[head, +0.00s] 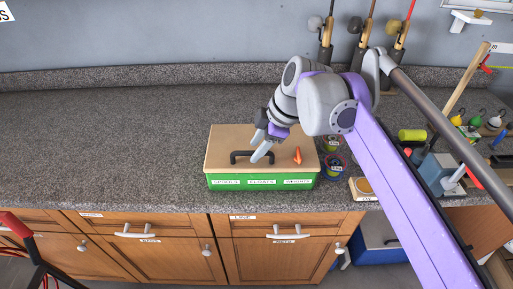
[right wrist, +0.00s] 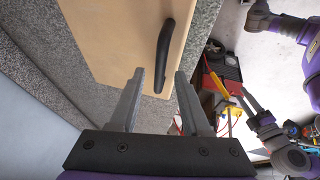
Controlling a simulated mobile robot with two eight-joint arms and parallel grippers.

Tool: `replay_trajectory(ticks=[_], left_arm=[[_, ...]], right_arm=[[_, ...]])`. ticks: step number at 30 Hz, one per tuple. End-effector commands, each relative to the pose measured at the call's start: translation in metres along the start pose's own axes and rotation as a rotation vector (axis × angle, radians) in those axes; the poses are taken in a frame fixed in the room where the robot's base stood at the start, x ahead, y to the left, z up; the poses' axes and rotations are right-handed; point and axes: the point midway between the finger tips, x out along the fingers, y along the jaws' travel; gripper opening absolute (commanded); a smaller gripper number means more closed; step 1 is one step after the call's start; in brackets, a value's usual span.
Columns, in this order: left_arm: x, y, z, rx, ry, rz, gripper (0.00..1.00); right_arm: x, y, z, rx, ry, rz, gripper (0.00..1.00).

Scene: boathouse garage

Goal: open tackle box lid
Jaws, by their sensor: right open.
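The tackle box (head: 262,184) stands on the counter with a green front and a tan lid (head: 228,143). The lid is shut flat. A black bar handle (head: 240,154) is on the lid near its front edge. My right gripper (head: 261,144) is open and empty, pointing down over the handle's right part, which it partly hides. In the right wrist view the handle (right wrist: 163,45) lies beyond the open fingertips, and I see no contact. Part of my left arm, with its gripper (right wrist: 245,100), shows small at the right of that view; its jaw state is unclear.
An orange lure-like piece (head: 297,156) lies on the lid, right of the handle. Line spools (head: 333,167) stand close to the box's right side. Fishing rods (head: 327,45) stand at the back wall. The counter (head: 110,130) left of the box is clear.

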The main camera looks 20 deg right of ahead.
Motion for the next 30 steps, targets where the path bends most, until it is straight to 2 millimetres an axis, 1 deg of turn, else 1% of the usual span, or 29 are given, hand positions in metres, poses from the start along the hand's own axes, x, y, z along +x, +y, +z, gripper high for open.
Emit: replay_trajectory(ticks=[3,10,11,12,14,18,19,30], left_arm=[[0.0007,0.0000,0.0004,0.000,0.000,0.000,0.50],[0.0006,0.0000,0.0003,0.000,0.000,0.000,0.50],[0.0006,0.0000,0.0003,0.000,0.000,0.000,0.50],[0.0006,0.0000,0.0003,0.000,0.000,0.000,0.50],[0.0006,0.0000,0.0003,0.000,0.000,0.000,0.50],[0.0006,0.0000,0.0003,0.000,0.000,0.000,0.50],[0.0006,0.0000,0.0003,0.000,0.000,0.000,0.50],[0.0006,0.0000,0.0003,0.000,0.000,0.000,0.50]], right_arm=[[0.0053,-0.0001,-0.0003,0.000,0.000,0.000,0.47],[0.0058,0.0000,-0.0003,0.001,0.000,0.000,0.47],[0.0058,0.0000,-0.0003,0.001,0.000,0.000,0.45],[0.0057,0.0000,-0.0003,0.000,0.000,0.000,0.38],[0.0057,0.0000,-0.0002,0.000,0.000,0.000,0.27],[0.0056,0.0000,-0.0002,0.000,0.000,0.000,0.02],[0.0056,0.0000,-0.0002,0.000,0.000,0.000,0.00],[0.0056,-0.0001,-0.0001,0.000,0.000,0.000,0.00]])
